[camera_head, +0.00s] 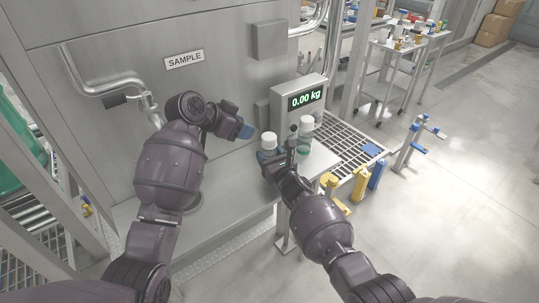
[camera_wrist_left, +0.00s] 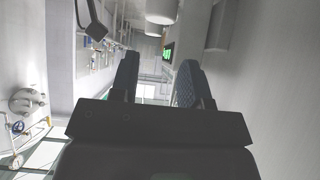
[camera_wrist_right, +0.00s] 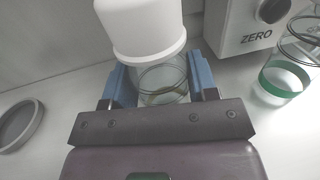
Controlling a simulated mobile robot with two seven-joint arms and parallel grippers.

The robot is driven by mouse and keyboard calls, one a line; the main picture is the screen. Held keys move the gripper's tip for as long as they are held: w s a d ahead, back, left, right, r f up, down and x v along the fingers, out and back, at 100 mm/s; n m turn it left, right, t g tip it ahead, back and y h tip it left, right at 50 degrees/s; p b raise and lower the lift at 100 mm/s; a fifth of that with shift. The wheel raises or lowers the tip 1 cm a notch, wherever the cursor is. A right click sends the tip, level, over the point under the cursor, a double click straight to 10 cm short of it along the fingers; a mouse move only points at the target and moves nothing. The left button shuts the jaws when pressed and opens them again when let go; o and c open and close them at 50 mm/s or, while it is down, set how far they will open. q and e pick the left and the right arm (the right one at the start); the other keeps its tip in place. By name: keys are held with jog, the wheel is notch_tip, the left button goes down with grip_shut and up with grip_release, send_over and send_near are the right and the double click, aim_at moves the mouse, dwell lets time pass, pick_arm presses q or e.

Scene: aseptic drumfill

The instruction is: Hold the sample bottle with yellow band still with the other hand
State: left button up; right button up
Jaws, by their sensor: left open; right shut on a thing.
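The sample bottle (camera_head: 268,141) has a white cap and stands at the front left of the scale. In the right wrist view its white cap (camera_wrist_right: 140,28) and clear body (camera_wrist_right: 163,80) show, with a thin yellowish band low on it. My right gripper (camera_wrist_right: 158,88) is shut on the body below the cap, one blue finger on each side. In the head view the right gripper (camera_head: 270,155) partly hides the bottle's lower part. My left gripper (camera_head: 243,131) is open and empty, left of the bottle and apart from it. Its fingers also show in the left wrist view (camera_wrist_left: 156,78).
A second white-capped bottle (camera_head: 306,125) with a green band (camera_wrist_right: 285,80) stands to the right. The scale display (camera_head: 306,98) reads 0.00 kg behind them. A grey wall panel marked SAMPLE (camera_head: 184,59) with a bent pipe (camera_head: 100,84) rises behind my left arm.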

dwell(0.3)
pick_arm(q)
jog(key=o, duration=0.4)
jog(key=shift+w+d+r, duration=0.1)
jog(key=shift+r, duration=0.15)
jog(key=w+d+r+m, duration=0.2)
jog(key=w+d+r, duration=0.15)
jog(key=r, duration=0.45)
jog(key=m+g+y, duration=0.5)
jog(key=g+y, duration=0.1)
jog(key=y, duration=0.2)
send_over(269, 136)
notch_tip(269, 136, down, 8)
jog(key=shift+r, duration=0.1)
jog(key=shift+f, duration=3.95)
